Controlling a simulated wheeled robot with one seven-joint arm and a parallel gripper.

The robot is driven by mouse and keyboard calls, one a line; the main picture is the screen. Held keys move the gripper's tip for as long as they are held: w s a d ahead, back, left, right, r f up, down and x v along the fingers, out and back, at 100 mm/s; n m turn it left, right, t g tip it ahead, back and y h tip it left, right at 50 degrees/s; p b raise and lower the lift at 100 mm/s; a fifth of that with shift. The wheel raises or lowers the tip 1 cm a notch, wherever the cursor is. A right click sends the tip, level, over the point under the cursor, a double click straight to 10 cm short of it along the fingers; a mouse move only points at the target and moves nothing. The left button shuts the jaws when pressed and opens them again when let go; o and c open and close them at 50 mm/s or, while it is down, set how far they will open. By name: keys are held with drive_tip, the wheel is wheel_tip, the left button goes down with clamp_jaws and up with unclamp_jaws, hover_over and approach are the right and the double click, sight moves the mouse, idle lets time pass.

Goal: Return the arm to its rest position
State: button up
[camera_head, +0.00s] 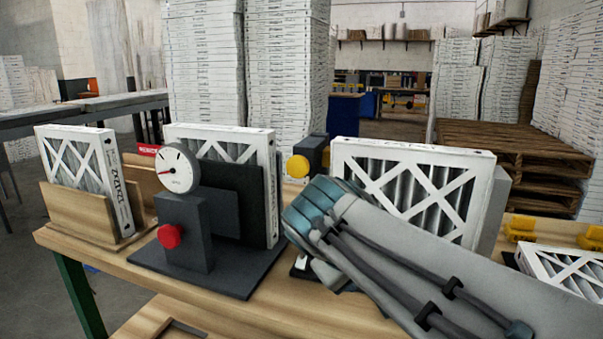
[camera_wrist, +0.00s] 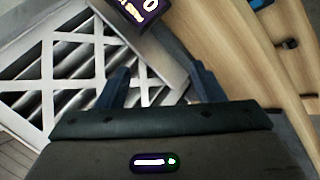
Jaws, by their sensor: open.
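My gripper (camera_wrist: 160,88) shows at the bottom of the wrist view. Its two dark fingers stand apart with nothing held between them. A white-framed pleated filter (camera_wrist: 75,70) lies beyond and left of the fingers in that view. In the head view my arm reaches in from the lower right and hides most of the gripper. The arm's end is in front of a filter (camera_head: 410,190) standing upright at the right of the bench. Another filter (camera_head: 258,160) stands in the dark gauge fixture (camera_head: 205,235), and one more filter (camera_head: 88,170) stands in a wooden holder (camera_head: 75,215) at the left.
The fixture carries a round dial gauge (camera_head: 178,168) and a red knob (camera_head: 169,236). A yellow-knobbed device (camera_head: 300,166) stands behind. A filter (camera_head: 560,272) lies at the right edge near yellow clamps (camera_head: 520,228). Bare wooden bench (camera_head: 120,267) shows at the front left.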

drive_tip(key=s+d+f+m+g+y+p, duration=0.1)
drive_tip(key=s+d+m+g+y+p, duration=0.1)
drive_tip(key=s+p, duration=0.3)
drive_tip(key=s+d+f+m+g+y+p, duration=0.2)
drive_tip(key=s+m+p, duration=0.1)
drive_tip(key=s+p, duration=0.2)
drive_tip(key=shift+s+d+m+y+p, duration=0.15)
drive_tip(key=shift+d+m+y+p, duration=0.15)
drive_tip(key=shift+d+y+p, duration=0.15)
idle(2.2)
